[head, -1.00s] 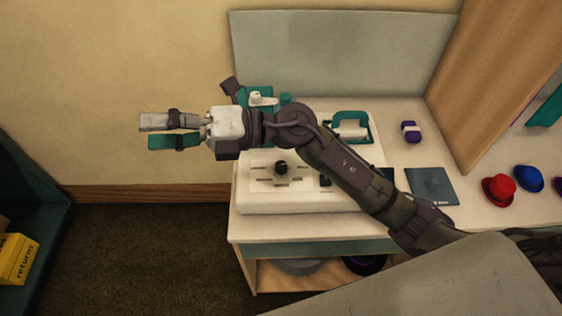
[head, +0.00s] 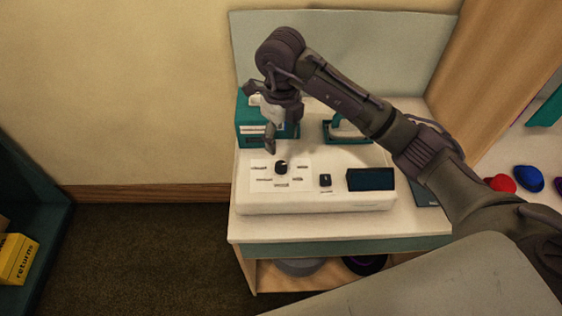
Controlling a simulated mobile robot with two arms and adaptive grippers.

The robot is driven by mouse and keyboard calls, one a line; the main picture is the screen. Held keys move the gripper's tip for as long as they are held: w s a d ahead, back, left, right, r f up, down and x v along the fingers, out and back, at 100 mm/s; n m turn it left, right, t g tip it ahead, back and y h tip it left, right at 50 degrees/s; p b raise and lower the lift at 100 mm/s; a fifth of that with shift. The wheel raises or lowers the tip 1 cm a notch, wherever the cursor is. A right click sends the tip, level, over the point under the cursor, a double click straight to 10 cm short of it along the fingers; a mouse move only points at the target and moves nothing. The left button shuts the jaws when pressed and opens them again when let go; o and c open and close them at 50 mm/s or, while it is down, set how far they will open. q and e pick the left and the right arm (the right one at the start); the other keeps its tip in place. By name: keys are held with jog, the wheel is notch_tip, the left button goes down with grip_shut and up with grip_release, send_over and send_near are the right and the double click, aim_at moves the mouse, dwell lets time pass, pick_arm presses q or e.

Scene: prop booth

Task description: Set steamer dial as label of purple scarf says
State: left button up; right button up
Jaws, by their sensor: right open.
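The steamer (head: 310,203) is a wide white console on the table. Its black round dial (head: 281,167) sits on a white panel, with small printed labels around it that are too small to read. My right gripper (head: 270,147) points down just behind and above the dial, apart from it; its jaws are open and empty, seen nearly edge-on. My left gripper is not in view.
The console also has a small black switch (head: 325,180) and a dark display (head: 370,179). A teal box (head: 250,128) and a teal-handled tool (head: 338,131) stand behind. A grey panel (head: 345,50) backs the table.

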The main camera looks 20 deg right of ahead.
aim_at(281, 165)
notch_tip(281, 165, down, 10)
jog(key=shift+r+p, duration=0.1)
jog(key=shift+p, duration=0.7)
grip_shut()
